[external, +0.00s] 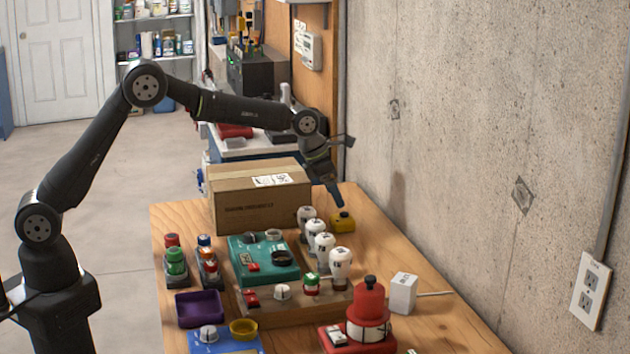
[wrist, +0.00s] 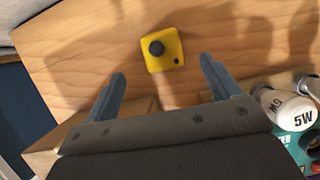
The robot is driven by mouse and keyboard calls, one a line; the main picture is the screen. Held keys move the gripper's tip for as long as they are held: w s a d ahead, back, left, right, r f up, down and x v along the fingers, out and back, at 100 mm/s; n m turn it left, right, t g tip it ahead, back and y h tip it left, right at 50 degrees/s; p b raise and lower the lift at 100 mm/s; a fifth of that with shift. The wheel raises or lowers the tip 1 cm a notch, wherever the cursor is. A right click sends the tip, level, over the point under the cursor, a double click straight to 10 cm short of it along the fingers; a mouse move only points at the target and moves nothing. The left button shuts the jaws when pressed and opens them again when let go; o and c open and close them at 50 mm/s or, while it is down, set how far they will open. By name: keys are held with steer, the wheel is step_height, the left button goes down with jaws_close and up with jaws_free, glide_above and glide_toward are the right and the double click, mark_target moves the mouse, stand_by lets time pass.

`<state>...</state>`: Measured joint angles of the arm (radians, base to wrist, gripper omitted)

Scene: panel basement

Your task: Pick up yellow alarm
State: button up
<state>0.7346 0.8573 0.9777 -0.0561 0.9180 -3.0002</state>
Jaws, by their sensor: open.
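The yellow alarm (external: 343,222) is a small yellow box with a dark round knob on top. It sits on the wooden table near its far end, to the right of the cardboard box. In the wrist view the yellow alarm (wrist: 162,49) lies beyond the fingertips, roughly centred between them. My gripper (external: 338,200) is above and close to the alarm, pointing down. In the wrist view my gripper (wrist: 163,70) has its two fingers spread wide, with nothing between them.
A cardboard box (external: 260,198) stands left of my gripper. Several white bulbs (external: 325,245) stand in a row just in front of the alarm. A teal box (external: 263,262) and a red beacon (external: 369,310) are nearer. The concrete wall (external: 480,130) is to the right.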

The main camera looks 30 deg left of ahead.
mark_target(341, 214)
steer(key=shift+x, duration=3.55)
steer(key=shift+s+a, duration=0.15)
steer(key=shift+a, duration=0.05)
steer(key=shift+c, duration=0.4)
steer(key=c, duration=1.1)
